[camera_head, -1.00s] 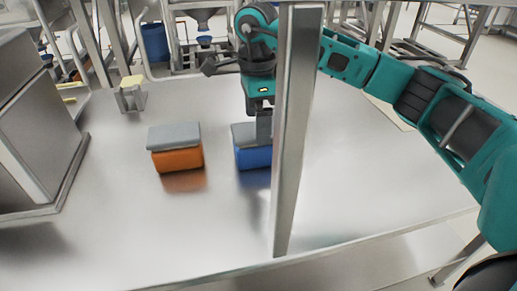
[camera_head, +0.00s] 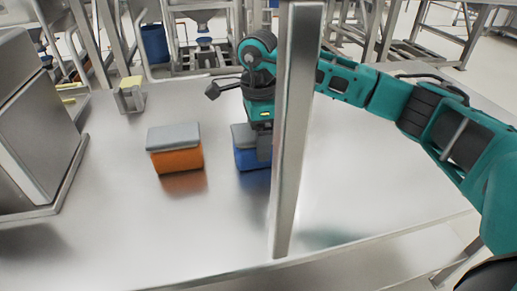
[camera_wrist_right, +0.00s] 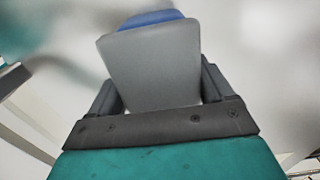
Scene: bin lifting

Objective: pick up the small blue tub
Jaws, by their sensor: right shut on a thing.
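The small blue tub (camera_head: 246,157) with a grey lid stands on the steel table, left of the metal post. My right gripper (camera_head: 262,146) is down at the tub from above, and a dark finger covers the tub's right part. In the right wrist view the grey lid (camera_wrist_right: 155,65) lies between the two dark fingers of the gripper (camera_wrist_right: 160,88), with a strip of blue at its far end. The right gripper is shut on the tub. The post partly hides the gripper. My left gripper is not in view.
An orange tub (camera_head: 178,160) with a grey lid stands to the left of the blue one, with a gap between them. The metal post (camera_head: 286,190) rises close on the right. A steel box (camera_head: 40,120) stands at the left. The table's front is clear.

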